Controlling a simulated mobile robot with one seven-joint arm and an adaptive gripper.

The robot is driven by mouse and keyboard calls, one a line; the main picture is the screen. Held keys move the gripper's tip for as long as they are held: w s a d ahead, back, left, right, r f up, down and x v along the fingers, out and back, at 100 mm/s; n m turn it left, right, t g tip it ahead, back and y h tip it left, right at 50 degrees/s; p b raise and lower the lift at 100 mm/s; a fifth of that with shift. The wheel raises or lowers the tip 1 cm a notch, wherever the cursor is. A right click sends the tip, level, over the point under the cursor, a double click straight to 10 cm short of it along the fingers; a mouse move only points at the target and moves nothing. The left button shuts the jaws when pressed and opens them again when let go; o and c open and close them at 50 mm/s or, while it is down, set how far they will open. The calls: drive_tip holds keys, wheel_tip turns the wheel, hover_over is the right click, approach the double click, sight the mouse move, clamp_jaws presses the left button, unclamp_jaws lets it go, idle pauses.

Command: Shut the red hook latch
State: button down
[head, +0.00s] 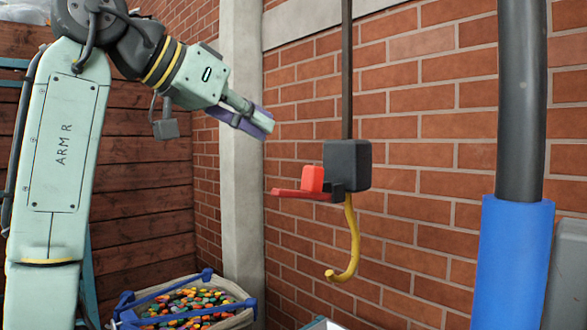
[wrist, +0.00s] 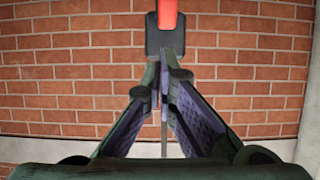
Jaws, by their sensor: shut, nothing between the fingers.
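The red hook latch (head: 312,180) is a red block on a flat red arm that sticks out to the left of a dark grey block (head: 347,165). The dark block hangs on a dark vertical rod, and a yellow hook (head: 348,245) curves down below it. My gripper (head: 268,126) is shut and empty, up and left of the red latch and apart from it. In the wrist view, part of the red latch (wrist: 167,14) shows at the top, in front of the dark block (wrist: 165,40), beyond my closed fingers (wrist: 164,72).
A brick wall (head: 440,120) stands behind the hook. A blue-rimmed container (head: 207,275) of colourful pieces sits low at the left. A dark post with a blue sleeve (head: 517,250) stands at the right. The space between my gripper and the latch looks clear.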

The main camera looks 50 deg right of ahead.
idle(0.3)
drive_tip(key=p, duration=0.2)
hover_over(310, 182)
drive_tip(key=a, duration=0.2)
wheel_tip(310, 182, down, 4)
drive_tip(key=shift+f, duration=0.1)
drive_tip(key=shift+w+a+f, duration=0.1)
drive_tip(key=shift+a+f, duration=0.1)
drive_tip(key=shift+f, duration=0.4)
drive_tip(key=shift+w+a+f, duration=0.1)
drive_tip(key=shift+a+f, duration=0.05)
drive_tip(key=shift+f, duration=0.45)
drive_tip(key=shift+a+f+p, duration=0.15)
drive_tip(key=shift+f+p, duration=0.15)
drive_tip(key=shift+f, duration=0.1)
drive_tip(key=shift+s+f, duration=0.1)
drive_tip(key=shift+f, duration=0.25)
drive_tip(key=shift+f, duration=0.1)
drive_tip(key=shift+a+f+h+b, duration=0.1)
drive_tip(key=shift+f+h+b, duration=0.15)
drive_tip(key=shift+b, duration=0.25)
drive_tip(key=shift+a+h+b, duration=0.1)
drive_tip(key=shift+h+b, duration=0.35)
drive_tip(key=shift+a+f+h+b, duration=0.1)
drive_tip(key=shift+f+h+b, duration=0.25)
drive_tip(key=shift+h+b, duration=0.3)
